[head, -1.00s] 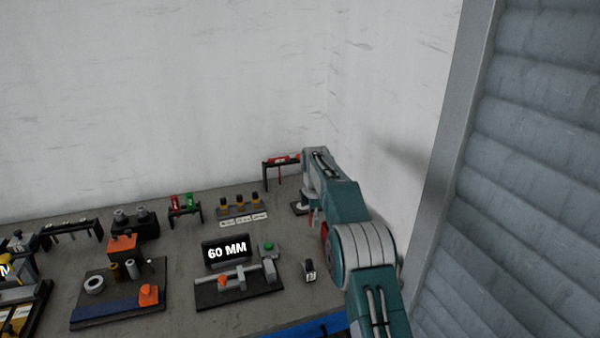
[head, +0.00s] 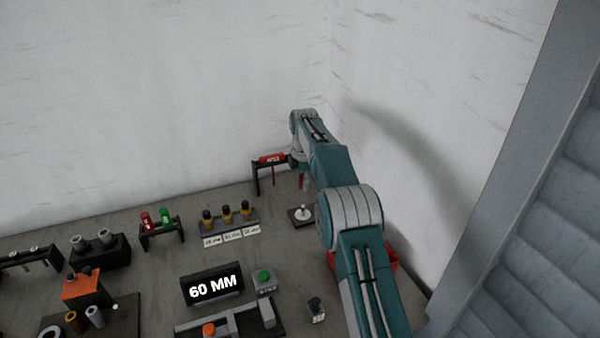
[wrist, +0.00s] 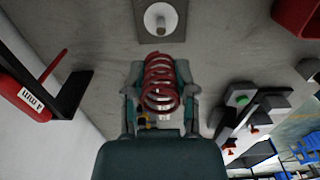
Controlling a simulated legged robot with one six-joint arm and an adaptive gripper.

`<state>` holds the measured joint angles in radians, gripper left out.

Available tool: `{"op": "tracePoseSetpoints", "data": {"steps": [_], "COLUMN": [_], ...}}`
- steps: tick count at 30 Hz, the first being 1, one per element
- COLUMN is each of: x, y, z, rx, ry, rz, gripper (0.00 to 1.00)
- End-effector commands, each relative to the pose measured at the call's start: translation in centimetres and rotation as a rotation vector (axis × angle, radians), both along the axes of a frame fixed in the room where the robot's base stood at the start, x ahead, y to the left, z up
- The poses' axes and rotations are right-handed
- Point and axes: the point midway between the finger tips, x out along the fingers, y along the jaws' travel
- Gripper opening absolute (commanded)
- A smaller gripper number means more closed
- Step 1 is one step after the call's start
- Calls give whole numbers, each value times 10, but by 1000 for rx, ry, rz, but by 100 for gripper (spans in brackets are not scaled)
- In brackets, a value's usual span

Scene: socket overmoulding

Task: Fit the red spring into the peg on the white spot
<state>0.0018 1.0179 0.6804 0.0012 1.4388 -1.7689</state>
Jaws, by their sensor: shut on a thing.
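My gripper (wrist: 161,88) is shut on the red spring (wrist: 160,72), with one finger on each side of its coils. The peg (wrist: 160,18) stands on a round white spot on a dark square plate, at the top of the wrist view, beyond the spring. The spring is apart from the peg in that picture. In the head view the peg and its white spot (head: 302,213) show at the back right of the table, below my wrist. My arm hides most of the gripper there, and only a thin red sliver shows beneath it.
A black stand with a red tool (head: 271,160) is left of the peg. A red bin (head: 391,260) is partly behind my arm. Yellow-black pieces (head: 227,215) on a holder and a 60 MM display (head: 212,288) stand further left. Walls close the back and right.

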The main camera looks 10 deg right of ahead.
Motion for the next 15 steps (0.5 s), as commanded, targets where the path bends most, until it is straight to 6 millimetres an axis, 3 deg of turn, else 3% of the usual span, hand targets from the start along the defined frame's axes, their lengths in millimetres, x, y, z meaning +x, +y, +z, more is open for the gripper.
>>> {"op": "tracePoseSetpoints", "data": {"steps": [15], "x": [0], "y": [1], "z": [-8], "rx": [-2], "ry": [3], "rz": [1], "gripper": [2]}}
